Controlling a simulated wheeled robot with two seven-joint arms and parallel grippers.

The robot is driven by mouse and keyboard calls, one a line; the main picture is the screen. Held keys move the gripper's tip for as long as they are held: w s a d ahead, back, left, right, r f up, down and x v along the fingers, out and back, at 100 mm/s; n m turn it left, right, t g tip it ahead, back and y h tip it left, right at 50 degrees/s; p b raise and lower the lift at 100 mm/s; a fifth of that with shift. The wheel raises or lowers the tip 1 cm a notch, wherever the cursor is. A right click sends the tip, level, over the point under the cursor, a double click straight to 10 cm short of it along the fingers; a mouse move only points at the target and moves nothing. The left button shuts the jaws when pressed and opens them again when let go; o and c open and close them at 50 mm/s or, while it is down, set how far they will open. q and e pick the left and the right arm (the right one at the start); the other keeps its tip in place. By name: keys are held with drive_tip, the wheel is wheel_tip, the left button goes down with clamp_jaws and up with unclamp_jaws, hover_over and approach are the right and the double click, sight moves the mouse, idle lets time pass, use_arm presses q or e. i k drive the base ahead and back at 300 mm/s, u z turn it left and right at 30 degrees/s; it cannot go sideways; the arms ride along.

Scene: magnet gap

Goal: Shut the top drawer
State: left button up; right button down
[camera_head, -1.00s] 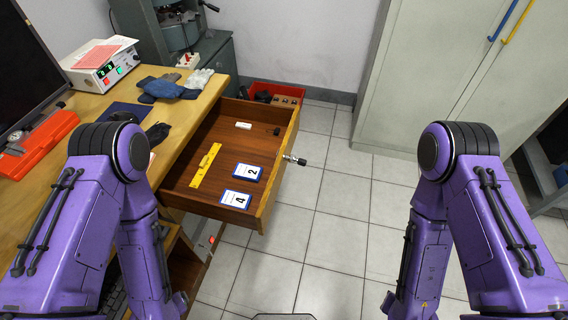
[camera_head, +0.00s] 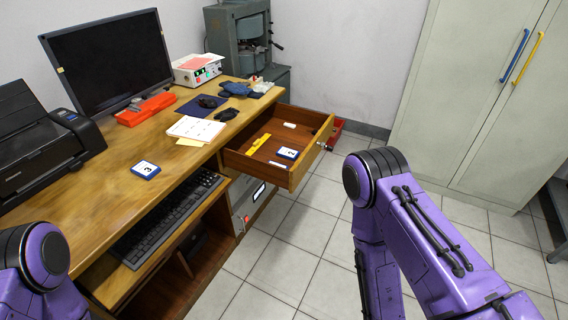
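The top drawer (camera_head: 293,177) of the wooden desk is pulled out to the right, with a metal knob (camera_head: 322,145) on its front. Inside lie a yellow ruler-like strip (camera_head: 259,143), a card marked 2 (camera_head: 287,153), a second card partly hidden by the drawer wall, and a small white item (camera_head: 290,125). My two purple arms show at the lower left and the lower right, both apart from the drawer. Neither gripper is in the picture.
The desk top (camera_head: 60,185) carries a monitor (camera_head: 108,61), a printer (camera_head: 40,130), an orange case (camera_head: 145,109), papers (camera_head: 195,129) and a card marked 3 (camera_head: 145,170). A keyboard tray (camera_head: 130,276) sticks out below. A grey cabinet (camera_head: 455,110) stands right; tiled floor (camera_head: 290,245) lies clear between.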

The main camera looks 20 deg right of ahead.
sight(272, 120)
drive_tip(key=z, duration=0.9)
drive_tip(key=i, duration=1.1)
drive_tip(key=z, duration=0.05)
